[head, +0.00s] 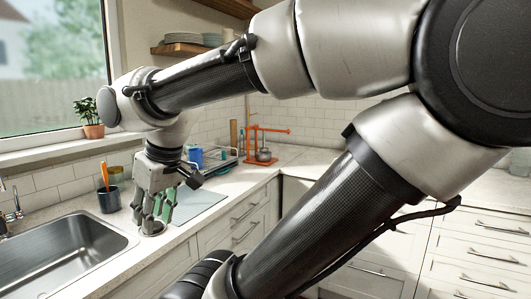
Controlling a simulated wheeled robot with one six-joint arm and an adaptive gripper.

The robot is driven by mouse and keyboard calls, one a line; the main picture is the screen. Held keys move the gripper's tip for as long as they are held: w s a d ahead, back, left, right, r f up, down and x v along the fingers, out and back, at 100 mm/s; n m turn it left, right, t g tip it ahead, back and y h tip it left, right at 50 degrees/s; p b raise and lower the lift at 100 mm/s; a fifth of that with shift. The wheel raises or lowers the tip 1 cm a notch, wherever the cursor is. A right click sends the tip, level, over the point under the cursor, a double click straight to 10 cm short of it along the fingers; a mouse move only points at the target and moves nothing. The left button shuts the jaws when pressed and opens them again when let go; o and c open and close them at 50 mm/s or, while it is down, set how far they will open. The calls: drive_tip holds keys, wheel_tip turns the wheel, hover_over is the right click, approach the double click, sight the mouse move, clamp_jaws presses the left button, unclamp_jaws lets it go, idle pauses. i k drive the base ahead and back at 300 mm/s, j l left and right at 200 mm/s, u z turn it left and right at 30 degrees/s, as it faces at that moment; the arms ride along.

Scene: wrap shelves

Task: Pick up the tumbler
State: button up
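My gripper (153,218) points down over the counter left of the picture's middle, close to the sink's right rim. A small pale, greyish round thing (152,229), perhaps the tumbler, shows low between its fingertips on the counter. The fingers hide most of it, so I cannot tell whether they touch it. A green patch (168,206) shows beside and behind the fingers; I cannot tell what it belongs to. A blue cup-like thing (195,156) stands farther back by the wall.
A dark cup (109,199) with an orange-handled utensil stands left of my gripper, with a jar (117,176) behind it. The sink (65,250) lies at left. A pale flat board (201,205) lies to the right. An orange stand (266,144) is in the far corner.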

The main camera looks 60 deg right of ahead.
sight(196, 155)
drive_tip(key=i+l+z, duration=0.2)
drive_tip(key=l+z, duration=0.15)
drive_tip(key=i+l+z, duration=0.55)
drive_tip(key=l+z, duration=0.15)
